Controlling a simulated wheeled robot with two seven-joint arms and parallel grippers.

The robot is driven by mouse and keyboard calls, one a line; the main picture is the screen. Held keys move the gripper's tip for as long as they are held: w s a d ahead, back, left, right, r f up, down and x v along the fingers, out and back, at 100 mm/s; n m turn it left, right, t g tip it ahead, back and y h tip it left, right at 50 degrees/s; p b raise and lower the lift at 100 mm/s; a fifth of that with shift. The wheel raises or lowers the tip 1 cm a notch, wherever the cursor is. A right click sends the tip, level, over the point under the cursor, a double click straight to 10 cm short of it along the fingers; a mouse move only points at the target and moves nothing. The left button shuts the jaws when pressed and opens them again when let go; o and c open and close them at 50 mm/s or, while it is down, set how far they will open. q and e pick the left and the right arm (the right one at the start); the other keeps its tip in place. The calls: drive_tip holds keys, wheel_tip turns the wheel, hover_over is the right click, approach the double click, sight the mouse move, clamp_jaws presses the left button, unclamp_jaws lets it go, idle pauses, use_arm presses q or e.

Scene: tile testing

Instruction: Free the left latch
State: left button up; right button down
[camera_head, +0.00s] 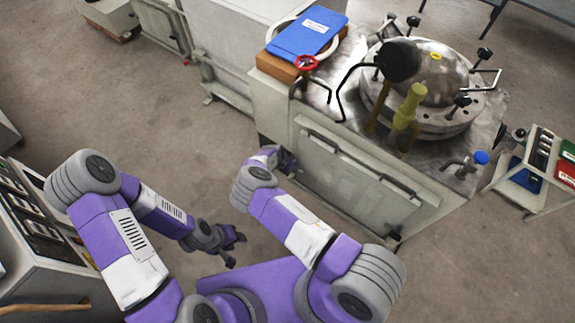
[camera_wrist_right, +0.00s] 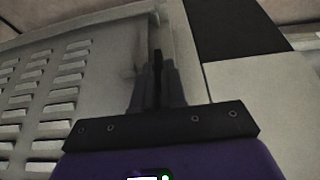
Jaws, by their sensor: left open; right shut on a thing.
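The machine's front panel (camera_head: 345,175) has dark fittings along its top edge. My right gripper (camera_head: 290,162) is at the panel's left edge and hides what it holds in the head view. In the right wrist view, my right gripper (camera_wrist_right: 157,88) is shut on a thin dark upright piece, the left latch (camera_wrist_right: 158,58), beside a vertical seam. The latch's exact position is hard to tell. Another small dark latch (camera_head: 394,233) sits at the panel's lower right. My left gripper (camera_head: 236,250) is open and empty, low over the floor, apart from the machine.
A vented panel (camera_wrist_right: 50,85) lies left of the seam in the right wrist view. On the machine top are a round lidded vessel (camera_head: 432,75) and a blue item (camera_head: 310,33). A small cart (camera_head: 540,165) stands at right. Open floor (camera_head: 150,110) lies to the left.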

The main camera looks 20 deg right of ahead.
drive_tip(key=shift+a+f, duration=0.15)
drive_tip(key=c, duration=1.2)
unclamp_jaws()
drive_tip(key=p+v, duration=0.3)
drive_tip(key=v, duration=0.4)
drive_tip(key=shift+r, duration=0.3)
